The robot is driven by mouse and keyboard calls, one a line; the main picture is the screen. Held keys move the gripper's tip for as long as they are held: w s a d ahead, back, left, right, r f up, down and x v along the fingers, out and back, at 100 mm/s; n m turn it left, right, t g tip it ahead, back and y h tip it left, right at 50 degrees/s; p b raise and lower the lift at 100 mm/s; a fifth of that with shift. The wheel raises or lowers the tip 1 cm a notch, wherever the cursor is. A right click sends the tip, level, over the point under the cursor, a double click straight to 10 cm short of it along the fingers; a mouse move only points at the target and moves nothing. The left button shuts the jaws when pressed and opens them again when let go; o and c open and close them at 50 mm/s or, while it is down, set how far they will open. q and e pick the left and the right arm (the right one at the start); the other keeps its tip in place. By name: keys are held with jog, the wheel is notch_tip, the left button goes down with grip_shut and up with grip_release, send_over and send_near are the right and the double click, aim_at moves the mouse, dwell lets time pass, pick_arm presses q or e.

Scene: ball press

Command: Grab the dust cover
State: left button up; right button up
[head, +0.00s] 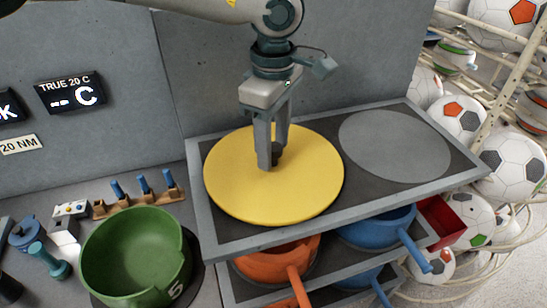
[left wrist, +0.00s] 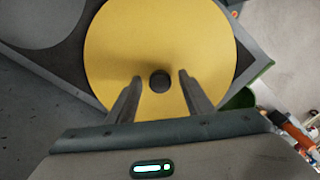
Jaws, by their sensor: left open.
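The dust cover is a round yellow disc (head: 235,185) with a small dark knob (head: 277,151) at its middle. It lies flat on the left part of the top shelf in the head view. It also fills the upper middle of the left wrist view (left wrist: 120,50), with the knob (left wrist: 160,81) visible there. My left gripper (head: 273,160) points down over the disc's middle, its fingers on either side of the knob. In the left wrist view the open fingers (left wrist: 160,88) show gaps to the knob. My right gripper is not in view.
A bare grey round spot (head: 395,145) lies right of the disc on the shelf (head: 300,226). Orange (head: 270,262) and blue (head: 375,232) pots sit on lower shelves. A green pot (head: 135,255) stands at left. Footballs (head: 512,162) fill a rack at right. A grey wall stands behind.

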pick_arm(q)
jog(key=shift+f, duration=0.7)
jog(key=shift+c, duration=0.6)
grip_shut()
